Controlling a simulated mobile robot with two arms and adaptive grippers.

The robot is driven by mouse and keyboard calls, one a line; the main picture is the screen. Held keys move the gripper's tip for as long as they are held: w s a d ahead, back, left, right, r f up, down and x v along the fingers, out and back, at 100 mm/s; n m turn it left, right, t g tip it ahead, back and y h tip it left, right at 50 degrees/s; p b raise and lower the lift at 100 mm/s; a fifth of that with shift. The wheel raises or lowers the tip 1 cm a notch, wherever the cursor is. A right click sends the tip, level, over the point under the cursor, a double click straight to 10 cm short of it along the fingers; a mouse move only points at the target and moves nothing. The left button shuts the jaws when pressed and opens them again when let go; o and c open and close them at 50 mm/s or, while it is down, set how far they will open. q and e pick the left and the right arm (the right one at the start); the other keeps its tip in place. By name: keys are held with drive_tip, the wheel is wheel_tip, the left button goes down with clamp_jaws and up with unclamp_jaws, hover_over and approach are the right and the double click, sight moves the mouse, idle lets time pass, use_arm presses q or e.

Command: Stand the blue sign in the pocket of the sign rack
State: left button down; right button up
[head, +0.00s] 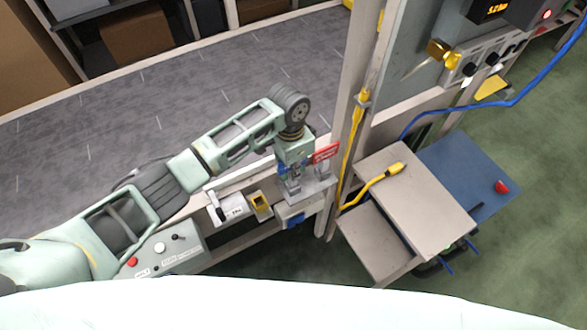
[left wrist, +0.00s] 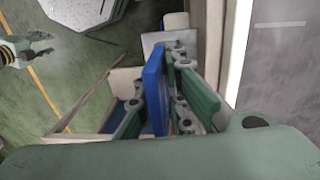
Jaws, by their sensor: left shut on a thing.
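My left gripper (head: 291,190) is shut on the blue sign (left wrist: 153,90), which stands on edge between the green finger pads in the left wrist view. My right gripper (left wrist: 40,46) shows small and empty in the left wrist view, fingers apart.
A post (head: 348,120) with a yellow cable rises just right of the rack. A cart (head: 415,200) stands beyond it. A white labelled box (head: 232,208) and a yellow item (head: 261,204) sit left of the gripper. The conveyor belt (head: 180,100) runs behind.

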use_arm(q)
drive_tip(key=shift+f+b, duration=0.65)
drive_tip(key=shift+f, duration=0.75)
drive_tip(key=c, duration=1.8)
unclamp_jaws()
drive_tip(key=shift+o, duration=0.2)
drive_tip(key=r, duration=1.2)
drive_tip(key=shift+w+a, duration=0.3)
drive_tip(key=shift+w, duration=0.1)
